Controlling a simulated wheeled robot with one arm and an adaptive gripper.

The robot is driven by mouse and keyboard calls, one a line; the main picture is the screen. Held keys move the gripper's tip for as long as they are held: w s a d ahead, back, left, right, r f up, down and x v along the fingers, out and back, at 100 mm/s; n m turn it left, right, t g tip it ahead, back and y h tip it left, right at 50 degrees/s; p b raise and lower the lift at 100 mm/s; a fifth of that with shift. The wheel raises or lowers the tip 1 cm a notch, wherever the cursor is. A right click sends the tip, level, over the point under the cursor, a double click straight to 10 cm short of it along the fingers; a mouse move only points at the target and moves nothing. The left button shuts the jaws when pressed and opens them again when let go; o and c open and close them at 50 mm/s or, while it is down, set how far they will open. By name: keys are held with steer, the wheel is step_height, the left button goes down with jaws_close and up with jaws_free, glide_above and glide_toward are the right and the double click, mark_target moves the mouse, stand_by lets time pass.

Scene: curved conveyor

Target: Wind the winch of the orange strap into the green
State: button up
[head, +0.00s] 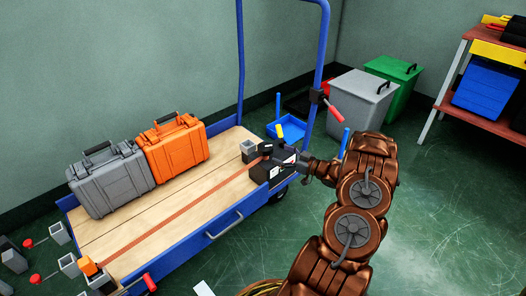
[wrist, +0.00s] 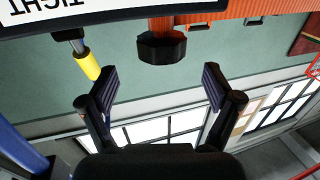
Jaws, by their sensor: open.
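The orange strap (head: 170,218) runs flat across the wooden cart deck to a dark winch (head: 259,170) at the right edge. A yellow handle (head: 280,131) stands up by the winch; a yellow grip on a rod also shows left of my fingers in the wrist view (wrist: 87,64). My gripper (head: 292,161) is beside the winch, partly overlapping it. In the wrist view my gripper (wrist: 160,88) is open and empty, with a dark faceted knob (wrist: 161,48) ahead of the gap. An upside-down white sign (wrist: 60,10) reads "TIGHT". I cannot make out a green zone.
A grey case (head: 110,182) and an orange case (head: 174,146) stand on the blue-framed cart (head: 190,249). A red-gripped lever (head: 334,112) hangs on its blue post. Grey (head: 362,100) and green (head: 397,75) bins stand behind.

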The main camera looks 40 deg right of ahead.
mark_target(265, 149)
steer(key=shift+b+x, duration=1.35)
steer(key=shift+x, duration=2.45)
steer(key=c, duration=1.1)
steer(key=shift+a, duration=0.1)
steer(key=shift+c, duration=0.2)
